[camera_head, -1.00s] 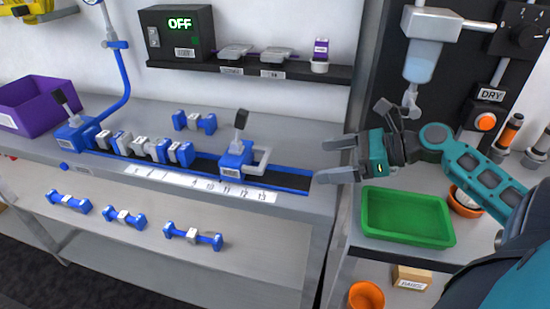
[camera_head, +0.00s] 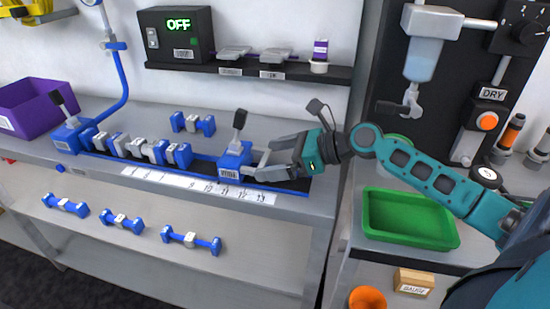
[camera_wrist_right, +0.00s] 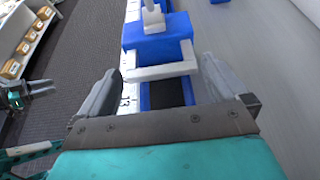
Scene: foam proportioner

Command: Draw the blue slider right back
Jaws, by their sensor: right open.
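The blue slider (camera_head: 236,158) sits on the rail (camera_head: 205,166) near the number scale, with a black lever upright on top. Its pale loop handle (camera_wrist_right: 163,70) faces my right gripper. My right gripper (camera_head: 258,158) is open, level with the handle. In the right wrist view its two fingers (camera_wrist_right: 148,90) stand on either side of the handle, not closed on it. The fingers partly hide the handle in the head view. What looks like my left gripper (camera_wrist_right: 16,96) shows small at the left edge of the right wrist view; its jaws are unclear.
Several blue-and-grey pieces (camera_head: 138,148) sit on the rail left of the slider. Another blue block with a lever (camera_head: 72,135) stands at the rail's left end. A green tray (camera_head: 410,240) is on the right counter. The rail right of the slider is bare.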

